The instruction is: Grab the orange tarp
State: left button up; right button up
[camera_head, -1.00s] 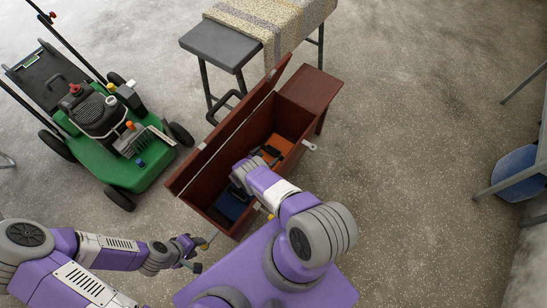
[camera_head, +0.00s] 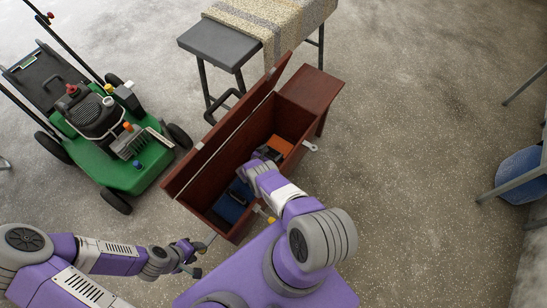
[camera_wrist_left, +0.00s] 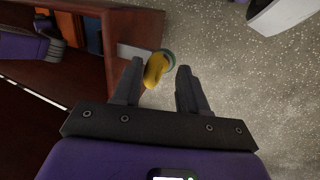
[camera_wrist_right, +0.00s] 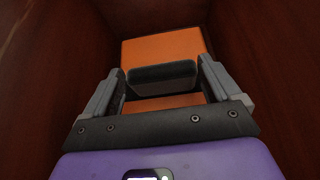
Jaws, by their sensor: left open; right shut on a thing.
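The orange tarp (camera_head: 280,145) lies folded in the open wooden chest (camera_head: 313,90), toward its far right end. It fills the middle of the right wrist view (camera_wrist_right: 165,47). My right gripper (camera_head: 266,155) is down inside the chest at the tarp. Its fingers are shut on a dark block (camera_wrist_right: 162,76) in front of the orange surface; I cannot tell whether this block is part of the tarp. My left gripper (camera_head: 198,256) is open and empty, outside the chest's near left corner. A yellow thing (camera_wrist_left: 154,69) shows between its fingers, further off.
A blue thing (camera_head: 232,203) lies in the chest's near end. The chest's raised lid (camera_head: 228,130) and walls hem in my right arm. A green lawn mower (camera_head: 125,165) stands at left, a bench (camera_head: 219,44) behind.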

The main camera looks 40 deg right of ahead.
jog(key=c, duration=0.7)
jog(key=shift+c, duration=1)
jog(key=shift+r, duration=0.2)
